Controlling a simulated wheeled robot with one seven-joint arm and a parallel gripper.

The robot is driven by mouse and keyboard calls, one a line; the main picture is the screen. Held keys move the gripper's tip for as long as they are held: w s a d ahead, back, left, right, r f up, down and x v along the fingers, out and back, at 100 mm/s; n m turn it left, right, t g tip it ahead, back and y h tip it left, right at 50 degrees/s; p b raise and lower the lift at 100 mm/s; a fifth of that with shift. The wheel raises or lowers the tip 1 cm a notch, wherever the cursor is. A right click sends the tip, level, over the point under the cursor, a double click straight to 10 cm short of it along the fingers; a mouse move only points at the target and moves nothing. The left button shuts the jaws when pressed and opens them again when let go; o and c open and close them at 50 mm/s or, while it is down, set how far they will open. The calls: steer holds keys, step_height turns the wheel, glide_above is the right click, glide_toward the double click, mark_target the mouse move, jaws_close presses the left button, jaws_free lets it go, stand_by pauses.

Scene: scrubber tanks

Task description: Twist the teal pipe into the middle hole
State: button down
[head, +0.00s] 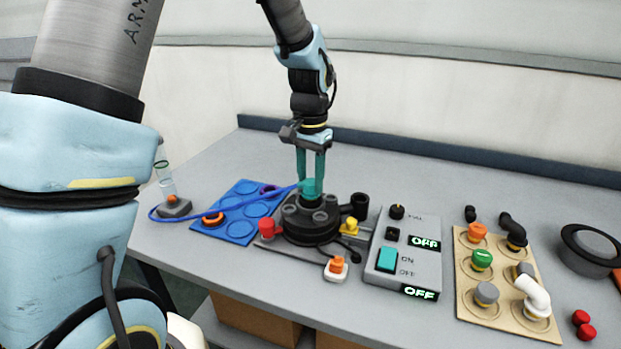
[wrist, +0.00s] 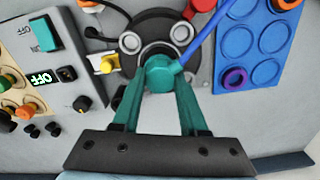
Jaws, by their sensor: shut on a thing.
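The teal pipe (head: 312,187) stands roughly upright over the middle of the black round tank top (head: 309,236), with a blue tube at its side. My gripper (head: 311,178) points down and is shut on the pipe, one teal finger on each side. In the wrist view the pipe (wrist: 159,73) shows between the fingertips of my gripper (wrist: 161,84), with the black top (wrist: 142,58) around and beyond it. The middle hole is hidden under the pipe and fingers. I cannot tell how deep the pipe sits in it.
The blue tube (head: 240,203) runs left over a blue plate (head: 234,231) to a small grey block (head: 174,207). A red knob (head: 267,227) and yellow piece (head: 351,226) flank the top. A switch box (head: 408,262) and beige board (head: 491,312) stand right. The back table is clear.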

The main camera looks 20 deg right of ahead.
jaws_free()
stand_by(0.5)
stand_by(0.4)
steer(key=shift+r+p, duration=2.8)
steer(key=shift+r, duration=0.75)
